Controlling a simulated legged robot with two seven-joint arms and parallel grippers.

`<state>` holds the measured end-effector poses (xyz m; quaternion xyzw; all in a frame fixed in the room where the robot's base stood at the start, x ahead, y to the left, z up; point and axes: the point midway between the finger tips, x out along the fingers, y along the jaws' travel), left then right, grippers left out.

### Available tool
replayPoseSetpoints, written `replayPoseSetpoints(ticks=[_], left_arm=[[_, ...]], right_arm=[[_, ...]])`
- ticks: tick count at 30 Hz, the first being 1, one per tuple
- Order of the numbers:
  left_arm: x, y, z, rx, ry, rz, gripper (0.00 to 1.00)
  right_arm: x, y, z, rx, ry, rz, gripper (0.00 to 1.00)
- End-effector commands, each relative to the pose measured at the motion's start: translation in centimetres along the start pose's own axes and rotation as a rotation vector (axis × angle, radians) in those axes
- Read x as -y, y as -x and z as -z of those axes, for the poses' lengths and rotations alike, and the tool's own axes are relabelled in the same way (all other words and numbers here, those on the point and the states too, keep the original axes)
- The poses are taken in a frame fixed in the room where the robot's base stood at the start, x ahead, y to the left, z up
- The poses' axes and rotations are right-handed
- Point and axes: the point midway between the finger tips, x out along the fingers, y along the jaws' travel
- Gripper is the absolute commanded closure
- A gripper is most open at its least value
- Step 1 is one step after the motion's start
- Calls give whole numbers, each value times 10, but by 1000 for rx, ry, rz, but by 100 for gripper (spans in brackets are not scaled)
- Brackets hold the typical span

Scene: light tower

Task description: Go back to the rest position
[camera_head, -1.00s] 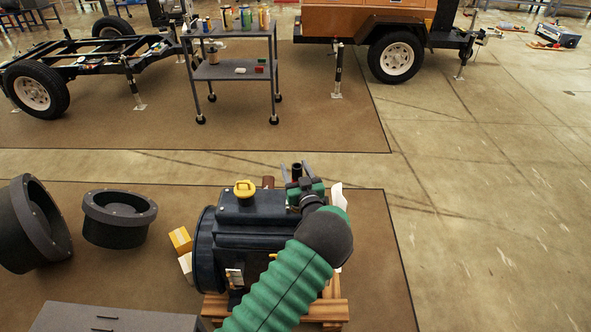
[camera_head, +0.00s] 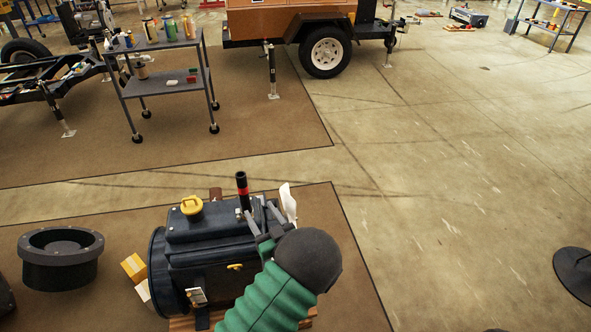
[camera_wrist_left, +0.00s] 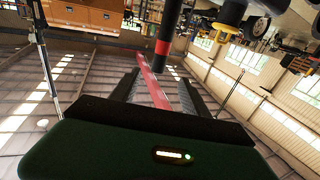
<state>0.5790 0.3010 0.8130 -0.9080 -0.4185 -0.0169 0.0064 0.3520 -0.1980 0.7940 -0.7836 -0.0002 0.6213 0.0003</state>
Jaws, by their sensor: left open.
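My left gripper (camera_head: 262,216) points away from me over the dark blue engine block (camera_head: 205,262), at the end of my green-sleeved arm. Its two grey fingers are apart, and I see nothing held between them. A black upright pipe with a red band (camera_head: 242,190) stands just beyond the fingers on the engine. In the left wrist view the open fingers (camera_wrist_left: 155,92) show with the pipe (camera_wrist_left: 166,40) ahead of them and a red strip behind the gap. A yellow cap (camera_head: 191,205) sits on top of the engine. My right gripper is not in view.
A black flanged ring (camera_head: 60,270) and a small yellow box (camera_head: 134,266) lie left of the engine. A grey cart (camera_head: 165,85) with cans stands farther back, near an orange trailer (camera_head: 290,22). A dark round base (camera_head: 575,272) is at right. The floor between is open.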

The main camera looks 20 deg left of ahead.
Motion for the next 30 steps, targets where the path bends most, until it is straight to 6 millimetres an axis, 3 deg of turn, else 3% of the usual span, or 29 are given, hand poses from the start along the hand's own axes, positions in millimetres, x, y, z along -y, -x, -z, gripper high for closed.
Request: replayPoseSetpoints(ticks=[4,7,11,15,21,24,25,30], left_arm=[[-7,-3,-4,86,19,-40,46],[-25,3,-14,315,47,-166,46],[-40,60,-23,697,2,-420,46],[-11,135,-20,981,-158,-618,46],[67,207,-13,1213,-443,-732,46],[111,229,-8,1288,-583,-737,46],[107,227,17,1286,-575,-738,46],[105,224,74,1286,-572,-739,46]], right_arm=[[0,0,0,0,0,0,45],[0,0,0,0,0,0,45],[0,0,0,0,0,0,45],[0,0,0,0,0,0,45],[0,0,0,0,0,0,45],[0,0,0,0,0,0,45],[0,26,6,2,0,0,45],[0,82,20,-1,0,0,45]])
